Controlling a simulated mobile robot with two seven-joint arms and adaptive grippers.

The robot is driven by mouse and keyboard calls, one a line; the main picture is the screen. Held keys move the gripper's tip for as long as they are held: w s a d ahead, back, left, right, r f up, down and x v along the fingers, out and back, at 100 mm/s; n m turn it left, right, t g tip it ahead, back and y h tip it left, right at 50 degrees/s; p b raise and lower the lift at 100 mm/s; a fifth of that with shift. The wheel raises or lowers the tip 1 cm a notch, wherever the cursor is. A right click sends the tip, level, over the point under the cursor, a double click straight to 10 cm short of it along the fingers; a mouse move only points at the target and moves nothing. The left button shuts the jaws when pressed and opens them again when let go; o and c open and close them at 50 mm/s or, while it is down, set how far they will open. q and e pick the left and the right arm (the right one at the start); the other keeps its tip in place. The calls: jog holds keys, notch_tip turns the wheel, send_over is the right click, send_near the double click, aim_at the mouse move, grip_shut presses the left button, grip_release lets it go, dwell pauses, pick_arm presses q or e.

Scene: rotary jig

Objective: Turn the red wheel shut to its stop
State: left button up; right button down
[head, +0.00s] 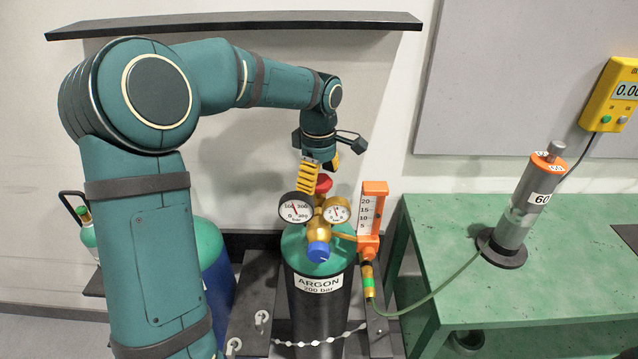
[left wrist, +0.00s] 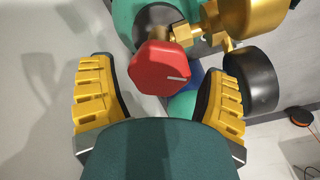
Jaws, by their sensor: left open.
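The red wheel (left wrist: 160,78) is a faceted knob with a white mark near its right edge, on top of the argon cylinder (head: 318,292). In the head view the wheel (head: 324,183) is partly hidden behind the gripper and the gauges. My left gripper (head: 322,172) is above and behind the wheel. In the left wrist view my left gripper (left wrist: 160,98) is open, with one yellow finger on each side of the wheel and visible gaps to both. I cannot tell how far the wheel is turned. My right gripper is not in view.
Two round gauges (head: 316,209), a brass regulator with a blue knob (head: 318,251) and an orange flow meter (head: 371,210) crowd the cylinder's front and right. A hose (head: 432,301) runs to a grey tube (head: 520,215) on the green bench (head: 450,255). A dark shelf (head: 240,22) is above.

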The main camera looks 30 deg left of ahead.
pick_arm(q)
jog(key=shift+f, duration=0.45)
jog(key=shift+c, duration=0.2)
jog(key=c, duration=0.9)
